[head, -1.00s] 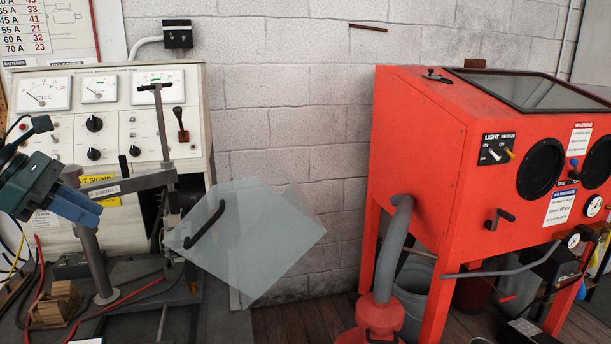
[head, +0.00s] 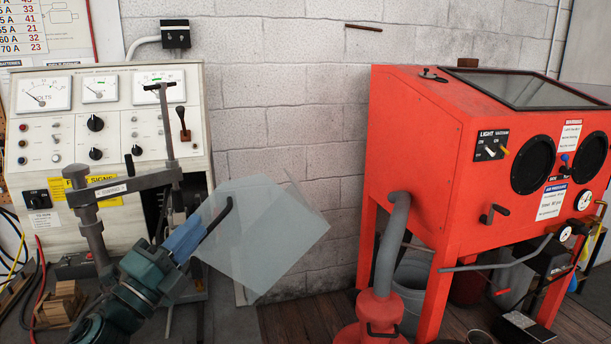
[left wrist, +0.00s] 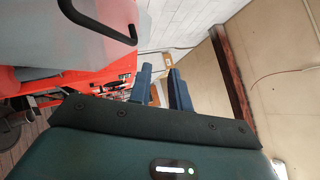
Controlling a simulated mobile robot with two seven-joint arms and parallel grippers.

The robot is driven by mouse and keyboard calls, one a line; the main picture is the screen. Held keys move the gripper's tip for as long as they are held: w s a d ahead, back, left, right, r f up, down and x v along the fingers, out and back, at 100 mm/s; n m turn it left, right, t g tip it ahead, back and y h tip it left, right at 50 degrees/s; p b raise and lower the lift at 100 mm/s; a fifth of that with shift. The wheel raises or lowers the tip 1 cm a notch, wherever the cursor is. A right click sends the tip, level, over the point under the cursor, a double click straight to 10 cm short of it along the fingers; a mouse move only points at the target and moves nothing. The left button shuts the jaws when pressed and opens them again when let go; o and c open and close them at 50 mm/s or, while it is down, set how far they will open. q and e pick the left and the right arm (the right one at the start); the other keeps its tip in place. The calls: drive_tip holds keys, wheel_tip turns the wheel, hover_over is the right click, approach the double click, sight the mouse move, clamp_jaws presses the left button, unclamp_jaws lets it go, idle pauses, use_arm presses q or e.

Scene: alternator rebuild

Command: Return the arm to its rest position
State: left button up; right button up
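My left gripper (head: 187,239) has blue fingers and is in front of the test bench, close to the clear guard. In the left wrist view its two fingers (left wrist: 161,85) stand apart with nothing between them. The clear guard (head: 265,235) is tilted, with a black bent handle (head: 222,217) just beyond the fingertips in the head view. In the left wrist view the handle (left wrist: 95,20) lies up and left of the fingers, apart from them. My right gripper is in neither view.
The test bench (head: 50,140) with gauges, knobs and a clamp arm (head: 125,185) stands behind my left arm. An orange blasting cabinet (head: 420,150) with a grey hose (head: 385,250) stands at the right. A wooden block (head: 62,303) sits low at the left.

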use_arm(q)
drive_tip(key=s+a+f+n+g+y, duration=0.35)
drive_tip(key=f+n+y, duration=0.25)
drive_tip(key=f+n, duration=0.35)
drive_tip(key=s+a+f+n+g+y, duration=0.2)
drive_tip(key=s+f+n+y, duration=0.35)
drive_tip(key=f+n, duration=0.4)
drive_tip(key=s+d+f+n+g, duration=0.25)
drive_tip(key=s+f+g, duration=0.3)
drive_tip(key=s, duration=0.45)
drive_tip(key=s+d+f+n+g, duration=0.1)
drive_tip(key=s+f+n+g, duration=0.35)
drive_tip(key=s, duration=0.65)
drive_tip(key=w+d+f+m+t+h, duration=0.2)
drive_tip(key=w+d+f+t+h, duration=0.2)
drive_tip(key=w+d+f+t, duration=0.2)
drive_tip(key=shift+w+d+f+m, duration=0.3)
drive_tip(key=shift+f+m, duration=0.1)
drive_tip(key=shift+f, duration=0.55)
